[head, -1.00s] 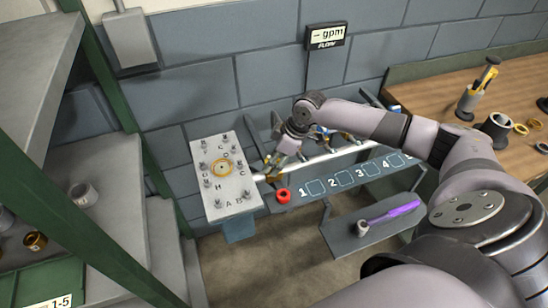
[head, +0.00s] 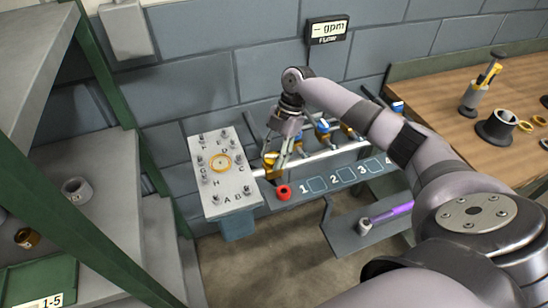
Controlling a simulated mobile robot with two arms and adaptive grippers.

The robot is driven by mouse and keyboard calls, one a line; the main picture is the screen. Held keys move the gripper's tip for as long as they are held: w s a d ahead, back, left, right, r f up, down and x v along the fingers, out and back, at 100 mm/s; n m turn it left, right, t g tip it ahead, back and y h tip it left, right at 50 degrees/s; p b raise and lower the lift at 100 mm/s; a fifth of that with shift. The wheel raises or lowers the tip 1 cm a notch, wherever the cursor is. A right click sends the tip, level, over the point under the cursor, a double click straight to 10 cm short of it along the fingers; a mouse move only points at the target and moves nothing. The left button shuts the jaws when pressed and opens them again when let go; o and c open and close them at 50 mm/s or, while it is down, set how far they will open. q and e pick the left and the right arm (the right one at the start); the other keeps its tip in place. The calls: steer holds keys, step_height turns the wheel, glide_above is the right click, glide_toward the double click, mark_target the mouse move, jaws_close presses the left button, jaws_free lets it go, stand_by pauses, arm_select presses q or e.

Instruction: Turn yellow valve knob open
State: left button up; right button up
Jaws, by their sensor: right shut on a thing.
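The yellow valve knob (head: 269,158) sits at the left end of the pale pipe, next to the bolted plate. My right gripper (head: 279,157) reaches down from above to the knob, is shut on it, and its fingers hide part of it. A brass-coloured valve body (head: 272,174) shows below the knob. Blue-topped valves (head: 322,128) stand further right along the pipe. The flow display (head: 327,30) on the wall reads "– gpm". My left gripper is out of view.
A grey plate with lettered bolts and a yellow ring (head: 238,205) stands left of the valve. A lower shelf holds a purple-handled tool (head: 390,213). A wooden bench (head: 440,95) is at right.

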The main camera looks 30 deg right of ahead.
steer(key=shift+w+n+g+h+b, duration=0.15)
steer(key=shift+n+g+b, duration=0.25)
steer(key=shift+n, duration=0.65)
steer(key=shift+n+g+h+b, duration=0.3)
steer(key=shift+n+b, duration=0.1)
steer(key=shift+n, duration=0.65)
steer(key=shift+r, duration=0.1)
steer(key=o, duration=1.1)
steer(key=shift+r, duration=0.15)
steer(key=v, duration=1.1)
steer(key=shift+d+r, duration=0.2)
steer(key=shift+r, duration=0.05)
